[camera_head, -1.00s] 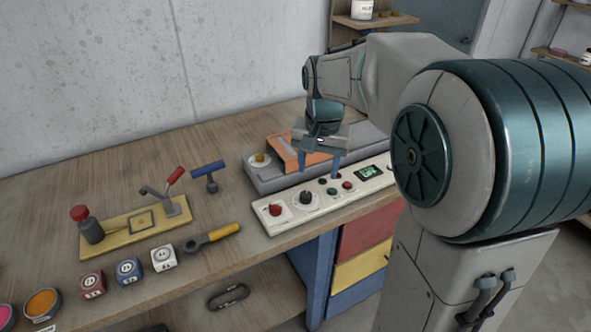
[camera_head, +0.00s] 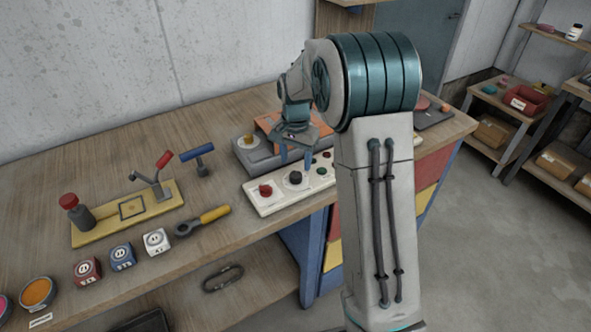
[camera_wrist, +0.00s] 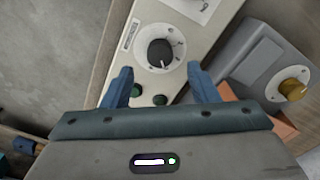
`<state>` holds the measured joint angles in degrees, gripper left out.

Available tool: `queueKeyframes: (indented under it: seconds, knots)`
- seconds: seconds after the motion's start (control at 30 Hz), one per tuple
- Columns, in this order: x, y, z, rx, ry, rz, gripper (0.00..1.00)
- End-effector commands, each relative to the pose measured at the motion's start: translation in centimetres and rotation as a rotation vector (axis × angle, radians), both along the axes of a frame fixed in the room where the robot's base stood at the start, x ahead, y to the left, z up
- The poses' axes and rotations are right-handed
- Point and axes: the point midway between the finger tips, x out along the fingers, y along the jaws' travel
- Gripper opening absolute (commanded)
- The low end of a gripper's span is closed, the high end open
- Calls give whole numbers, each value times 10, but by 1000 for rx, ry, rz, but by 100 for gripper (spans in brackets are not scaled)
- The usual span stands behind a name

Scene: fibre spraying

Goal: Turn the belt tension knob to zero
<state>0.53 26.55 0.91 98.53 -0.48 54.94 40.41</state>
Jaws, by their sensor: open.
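A white control panel (camera_head: 262,207) lies along the table's front edge. It carries a red knob (camera_head: 265,190) at its left and a black knob (camera_head: 295,178) beside it. In the wrist view the black knob (camera_wrist: 160,52) sits on a round white dial with a light pointer mark; the small label beside it is too blurred to read. My gripper (camera_head: 296,157) is open and empty, pointing down over the panel. In the wrist view its fingertips (camera_wrist: 160,73) are spread on either side, short of the black knob and not touching it. Green buttons (camera_wrist: 160,100) show between the fingers.
A grey machine (camera_head: 250,158) with a brass knob (camera_wrist: 292,88) and an orange part stands close behind the panel. Left lie a yellow-handled tool (camera_head: 205,220), several cubes and a yellow board (camera_head: 95,234) with a lever. Bare wood lies between.

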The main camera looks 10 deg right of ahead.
Motion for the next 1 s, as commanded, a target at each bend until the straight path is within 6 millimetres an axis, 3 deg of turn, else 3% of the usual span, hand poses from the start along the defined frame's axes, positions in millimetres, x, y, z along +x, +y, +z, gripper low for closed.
queueKeyframes:
  seconds: [0.1,0.3,0.67,0.83,1.0]
  knots:
    - [-1,0,-22,0,4,1,54]
    - [0,0,-45,0,1,1,54]
    - [0,0,-51,0,0,0,54]
    - [0,0,-51,0,0,0,12]
    - [0,0,-51,-1,-1,2,9]
